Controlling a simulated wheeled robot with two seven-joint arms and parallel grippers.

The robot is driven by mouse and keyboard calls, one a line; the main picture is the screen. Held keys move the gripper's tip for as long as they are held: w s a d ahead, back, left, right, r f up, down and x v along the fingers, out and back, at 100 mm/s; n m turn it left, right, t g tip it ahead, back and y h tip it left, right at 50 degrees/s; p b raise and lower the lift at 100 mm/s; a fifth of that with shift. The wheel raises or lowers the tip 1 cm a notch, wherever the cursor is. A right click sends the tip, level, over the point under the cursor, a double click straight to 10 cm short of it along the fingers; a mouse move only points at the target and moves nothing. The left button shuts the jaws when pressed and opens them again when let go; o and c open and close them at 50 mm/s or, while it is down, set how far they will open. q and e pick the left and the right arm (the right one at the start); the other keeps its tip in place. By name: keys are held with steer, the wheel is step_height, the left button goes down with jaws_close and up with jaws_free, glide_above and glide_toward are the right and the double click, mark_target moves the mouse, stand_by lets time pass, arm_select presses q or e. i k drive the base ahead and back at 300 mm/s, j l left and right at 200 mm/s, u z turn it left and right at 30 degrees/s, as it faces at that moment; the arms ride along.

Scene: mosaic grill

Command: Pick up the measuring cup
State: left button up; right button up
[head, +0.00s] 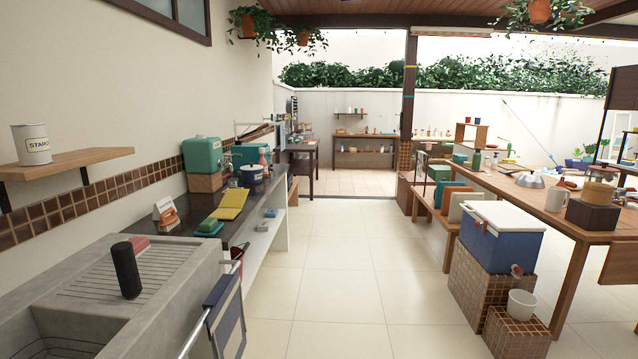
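I cannot make out a measuring cup for certain in the head view. A white cup-like vessel (521,305) stands upright on a low brown-tiled block at the lower right, below a blue cooler; I cannot tell whether it is the measuring cup. A white mug (556,199) stands on the wooden table at the right. Several small vessels on the far counters are too small to identify. Neither of my grippers is in view.
A concrete sink (70,317) with a dark cylinder (126,270) is at the near left, beside a dark counter. The blue cooler (500,239) sits on a tiled block at the right. A wooden table (500,187) runs behind it. The tiled floor (345,270) between is clear.

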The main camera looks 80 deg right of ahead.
mark_target(233, 182)
steer(key=z, duration=2.1)
steer(key=u, duration=1.05)
steer(key=j+u, duration=0.1)
steer(key=u, duration=0.95)
steer(key=j+u, duration=0.1)
steer(key=u, duration=1.5)
steer(key=i+u, duration=0.1)
steer(key=u, duration=0.45)
steer(key=z, duration=3.85)
